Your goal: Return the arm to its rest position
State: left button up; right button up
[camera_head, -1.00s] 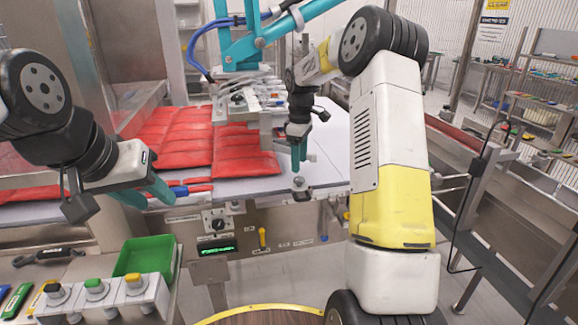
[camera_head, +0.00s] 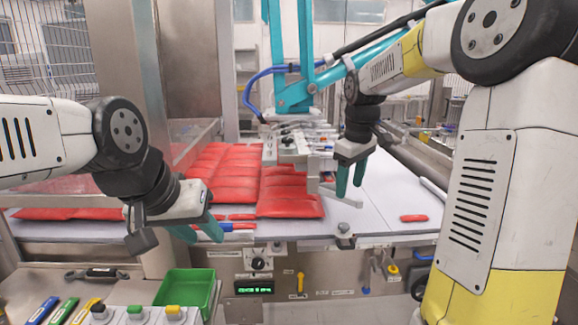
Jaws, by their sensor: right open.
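My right gripper (camera_head: 350,183), with two teal fingers, hangs above the light conveyor surface (camera_head: 385,190), right of the red packs. Its fingers point down, are apart and hold nothing. My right arm is bent and fills the right side of the view. My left gripper (camera_head: 203,232) is low at the left, in front of the conveyor's near edge. Its two teal fingertips show apart with nothing seen between them. The red packs (camera_head: 230,185) lie in rows on the conveyor. A single small red piece (camera_head: 413,218) lies apart at the right.
A teal-armed picker head (camera_head: 290,146) stands over the packs, close left of my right gripper. A green bin (camera_head: 190,290), push buttons (camera_head: 135,312) and coloured markers (camera_head: 62,312) sit at the lower left. The control panel front (camera_head: 320,280) is below the conveyor.

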jog(key=s+a+m+t+y, duration=0.1)
jog(key=s+m, duration=0.3)
jog(key=s, duration=0.7)
jog(key=s+a+r+m+t+y, duration=0.1)
jog(key=s+m+t, duration=0.2)
jog(key=s, duration=0.9)
jog(key=shift+a+r+m, duration=0.25)
jog(key=shift+a+m, duration=0.1)
jog(key=shift+m, duration=0.05)
